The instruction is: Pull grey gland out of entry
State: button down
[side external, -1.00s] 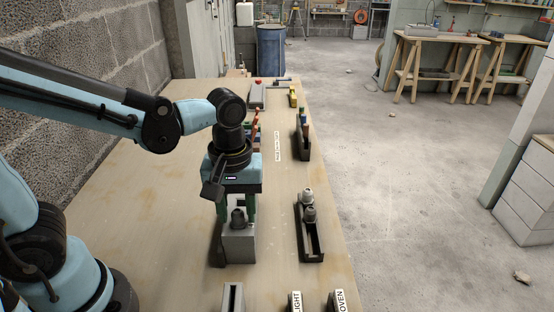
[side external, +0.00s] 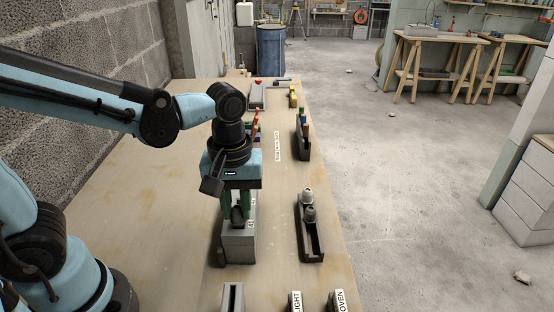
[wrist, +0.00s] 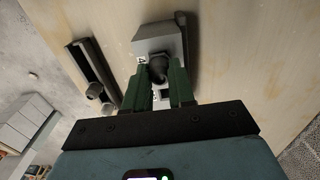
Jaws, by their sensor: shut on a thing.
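The grey gland (side external: 237,214) sits upright at the top of a grey box (side external: 239,247) on the bench. My gripper (side external: 238,211) points down over the box, with its green fingers closed on the gland from both sides. In the wrist view the dark grey gland (wrist: 157,67) shows between the fingertips, against the box (wrist: 160,42). The gland's lower end and the entry are hidden, so I cannot tell how deep it sits.
A black tray (side external: 319,252) with two grey glands (side external: 308,205) at its far end lies right of the box. Another dark holder (side external: 303,148) with coloured pieces stands farther back. Labelled holders line the near edge. The bench left of the box is clear.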

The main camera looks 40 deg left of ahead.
jog(key=shift+r, duration=0.6)
dwell(0.3)
jog(key=shift+r, duration=1.05)
jog(key=shift+r, duration=0.2)
jog(key=shift+r, duration=1.2)
